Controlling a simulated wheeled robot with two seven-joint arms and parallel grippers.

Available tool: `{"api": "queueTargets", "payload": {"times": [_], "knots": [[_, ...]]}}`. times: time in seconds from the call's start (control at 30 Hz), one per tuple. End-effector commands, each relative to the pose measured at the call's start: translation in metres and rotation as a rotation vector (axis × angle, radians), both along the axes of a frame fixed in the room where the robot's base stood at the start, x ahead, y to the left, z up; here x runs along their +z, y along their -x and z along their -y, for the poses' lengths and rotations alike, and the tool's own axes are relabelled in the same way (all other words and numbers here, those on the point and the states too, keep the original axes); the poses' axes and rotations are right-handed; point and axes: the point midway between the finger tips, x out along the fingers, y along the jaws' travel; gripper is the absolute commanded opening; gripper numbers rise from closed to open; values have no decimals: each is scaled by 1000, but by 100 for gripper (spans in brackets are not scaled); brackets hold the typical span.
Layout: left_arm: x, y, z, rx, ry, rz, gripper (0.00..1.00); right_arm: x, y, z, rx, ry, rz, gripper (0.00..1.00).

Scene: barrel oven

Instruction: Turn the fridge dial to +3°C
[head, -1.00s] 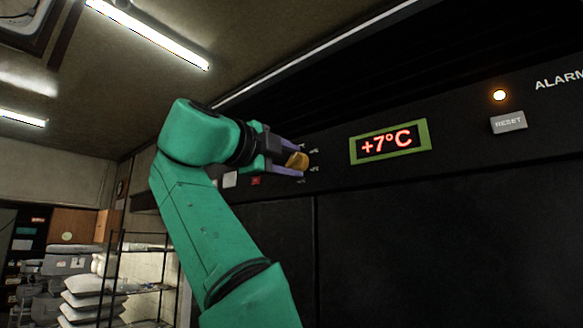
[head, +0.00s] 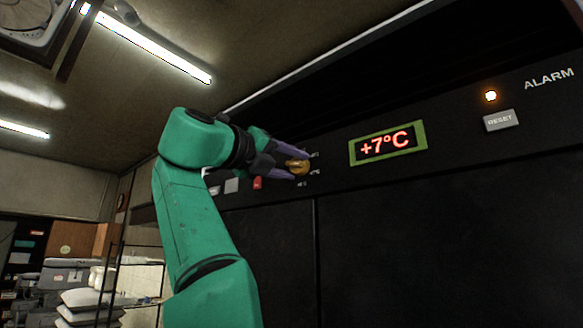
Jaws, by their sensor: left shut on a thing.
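The fridge dial (head: 299,167) is a small yellow-orange knob on the dark front panel, with small pale marks around it. My left gripper (head: 296,165) reaches it from the left, and its two purple fingers are closed on the dial, one above and one below. The dial's pointer and the marks behind the fingers are too small or hidden to read. The display (head: 387,143) to the right of the dial, in a green frame, reads +7°C in red. My right gripper is not in view.
A lit orange lamp (head: 490,96) and a grey RESET button (head: 500,121) sit at the panel's right under the word ALARM. A red switch (head: 257,183) and a pale switch (head: 231,186) are left of the dial. Shelving with white sacks (head: 95,299) stands at lower left.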

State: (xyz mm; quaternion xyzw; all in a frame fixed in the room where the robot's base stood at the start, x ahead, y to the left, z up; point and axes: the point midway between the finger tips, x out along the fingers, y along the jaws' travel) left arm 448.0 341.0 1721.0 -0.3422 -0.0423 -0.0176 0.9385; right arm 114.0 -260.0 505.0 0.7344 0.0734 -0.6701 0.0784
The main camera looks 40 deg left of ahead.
Motion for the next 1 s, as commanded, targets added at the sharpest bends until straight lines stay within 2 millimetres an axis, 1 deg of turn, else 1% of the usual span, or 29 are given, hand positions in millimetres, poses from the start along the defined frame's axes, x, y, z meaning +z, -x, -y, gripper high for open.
{"api": "queueTargets", "payload": {"times": [0.03, 0.2, 0.4, 0.97, 1.0], "knots": [[-4, -2, 0, -5, -32, -12, 0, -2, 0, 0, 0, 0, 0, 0], [-4, -2, 0, -5, -136, -14, 0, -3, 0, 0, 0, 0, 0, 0], [-3, -2, 0, -5, -209, -15, 0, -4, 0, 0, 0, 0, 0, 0], [-3, -2, 0, -4, -240, -16, 0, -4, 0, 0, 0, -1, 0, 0], [-3, -2, 0, -4, -239, -16, 66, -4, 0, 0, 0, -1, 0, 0]]}}
